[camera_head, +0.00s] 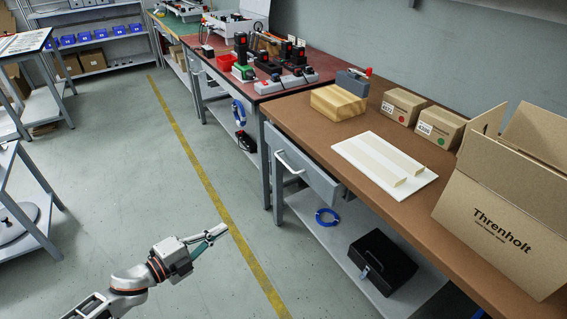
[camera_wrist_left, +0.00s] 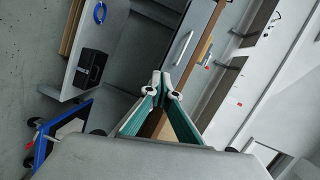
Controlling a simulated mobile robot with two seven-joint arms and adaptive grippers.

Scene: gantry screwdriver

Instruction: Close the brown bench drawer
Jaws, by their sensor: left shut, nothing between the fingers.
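The brown bench (camera_head: 330,150) runs along the right. Its grey drawer (camera_head: 313,178) sits under the left end of the top, with a pale bar handle (camera_head: 287,162) on its front. The front appears to stand out a little from the bench edge; how far is hard to tell. The handle also shows in the left wrist view (camera_wrist_left: 182,48), above the fingertips. My left gripper (camera_head: 222,231) is shut and empty over the aisle floor, left of the drawer and apart from it. Its fingers with green pads (camera_wrist_left: 161,82) meet at the tips in the wrist view. My right gripper is out of view.
A black toolbox (camera_head: 382,262) and a blue coil (camera_head: 327,217) lie on the shelf below the drawer. A wooden block (camera_head: 338,102), white board (camera_head: 372,175) and open carton (camera_head: 490,215) stand on the bench. The aisle floor around my left gripper is clear.

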